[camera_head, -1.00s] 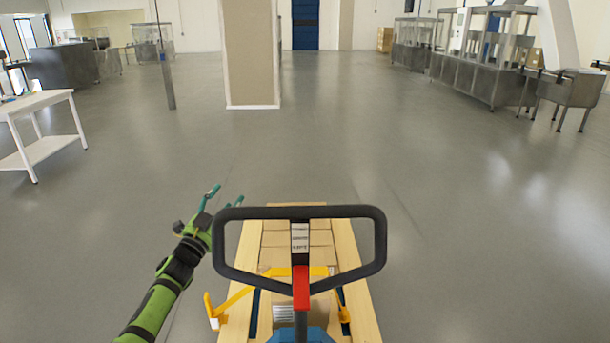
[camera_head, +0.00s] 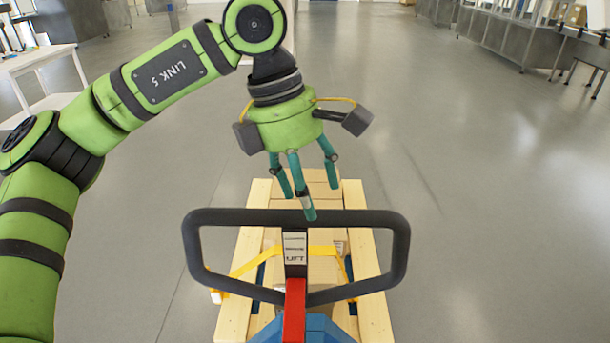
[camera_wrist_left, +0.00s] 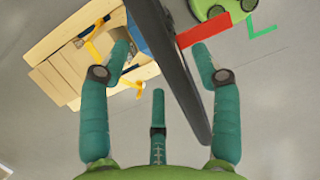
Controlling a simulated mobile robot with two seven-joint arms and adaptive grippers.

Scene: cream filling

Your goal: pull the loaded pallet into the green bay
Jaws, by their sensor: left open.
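The loaded pallet (camera_head: 372,280) lies low in front of me in the head view, with cardboard boxes (camera_head: 322,270) and yellow straps on it. The pallet jack's black loop handle (camera_head: 398,250) with a red lever (camera_head: 294,306) stands in front of it. My left gripper (camera_head: 308,196) points down over the handle's top bar, fingers spread. In the left wrist view the black handle bar (camera_wrist_left: 172,62) runs between the open fingers (camera_wrist_left: 160,50); I cannot tell whether they touch it. A green floor line (camera_wrist_left: 262,30) forms a corner there. My right gripper is out of view.
A white table (camera_head: 42,62) stands at the left. Steel machines (camera_head: 500,38) line the far right. The grey floor ahead and to the right is clear.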

